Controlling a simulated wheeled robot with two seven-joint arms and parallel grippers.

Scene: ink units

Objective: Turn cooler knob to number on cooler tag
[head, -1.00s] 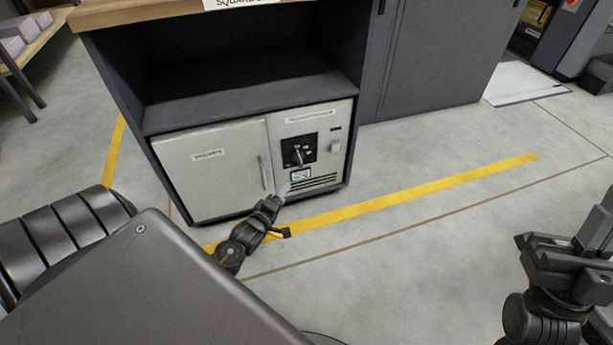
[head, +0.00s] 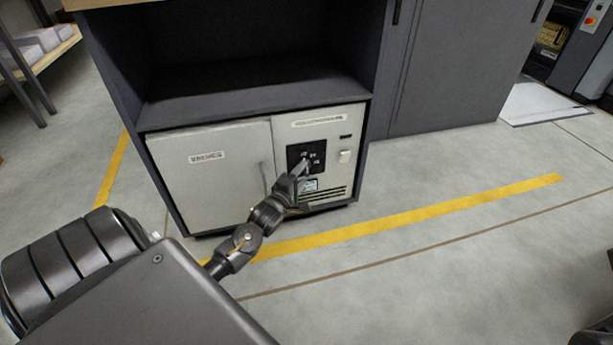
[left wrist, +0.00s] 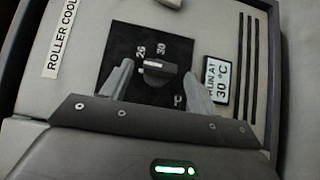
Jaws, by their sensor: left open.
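The cooler's dark knob (left wrist: 160,72) sits on a black square plate (left wrist: 130,48) in the left wrist view, with the numbers 26 and 30 printed beside it. A small pale mark shows on the knob; I cannot tell exactly which number it points to. The cooler tag (left wrist: 217,79) reads "RUN AT 30 °C"; it also shows below the plate in the head view (head: 311,184). My left gripper (left wrist: 158,76) is open, one finger on each side of the knob; contact is unclear. In the head view the left gripper (head: 299,173) covers the knob. My right gripper is not clearly in view.
An open dark shelf is above. Yellow floor tape (head: 420,217) runs in front; the floor is clear.

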